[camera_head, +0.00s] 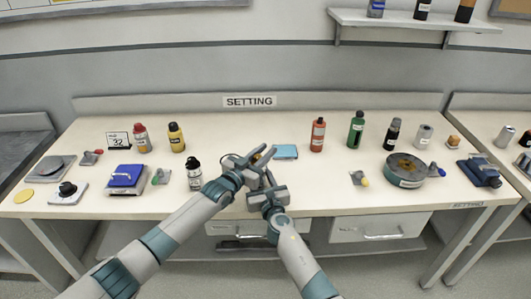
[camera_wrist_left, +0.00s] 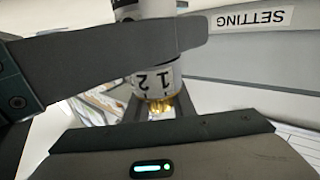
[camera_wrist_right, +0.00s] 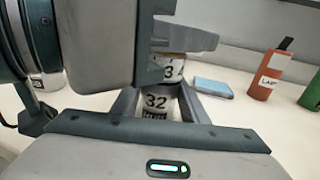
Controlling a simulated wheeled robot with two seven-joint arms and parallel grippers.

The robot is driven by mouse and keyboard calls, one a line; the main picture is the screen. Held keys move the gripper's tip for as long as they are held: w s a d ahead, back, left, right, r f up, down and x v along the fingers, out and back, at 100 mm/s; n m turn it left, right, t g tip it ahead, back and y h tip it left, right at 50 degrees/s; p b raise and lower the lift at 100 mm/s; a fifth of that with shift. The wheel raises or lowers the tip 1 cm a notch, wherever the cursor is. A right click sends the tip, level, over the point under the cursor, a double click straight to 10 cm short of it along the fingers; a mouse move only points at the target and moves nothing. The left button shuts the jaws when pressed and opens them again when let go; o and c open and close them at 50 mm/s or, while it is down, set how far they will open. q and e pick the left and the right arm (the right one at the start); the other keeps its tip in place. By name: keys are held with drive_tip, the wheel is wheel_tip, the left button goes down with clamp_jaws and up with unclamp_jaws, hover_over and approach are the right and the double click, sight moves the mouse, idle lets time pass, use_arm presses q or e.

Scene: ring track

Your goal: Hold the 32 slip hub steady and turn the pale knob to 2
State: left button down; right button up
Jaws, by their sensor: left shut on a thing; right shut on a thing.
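In the right wrist view the slip hub (camera_wrist_right: 155,103) is a pale upright cylinder labelled 32, between the fingers of my right gripper (camera_head: 262,188), which is shut on it. Above it is a pale numbered knob (camera_wrist_right: 172,70) with a 3 showing. In the left wrist view the knob (camera_wrist_left: 155,80) shows 1 and 2 upside down, with a gold part beside it. My left gripper (camera_head: 255,158) is shut on the knob from above. Fingers and arms hide most of both parts in the head view. No index mark is clear.
A card reading 32 (camera_head: 117,140) stands at the back left. A red bottle (camera_head: 317,135) stands further right. The bench front right of my grippers is mostly clear.

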use_arm(q)
drive_tip(key=shift+r, duration=0.1)
idle(0.3)
drive_tip(key=c, duration=1.7)
unclamp_jaws()
drive_tip(key=shift+o, duration=1.1)
drive_tip(key=shift+a, duration=0.1)
drive_tip(key=v, duration=1.2)
drive_tip(key=shift+s, duration=0.1)
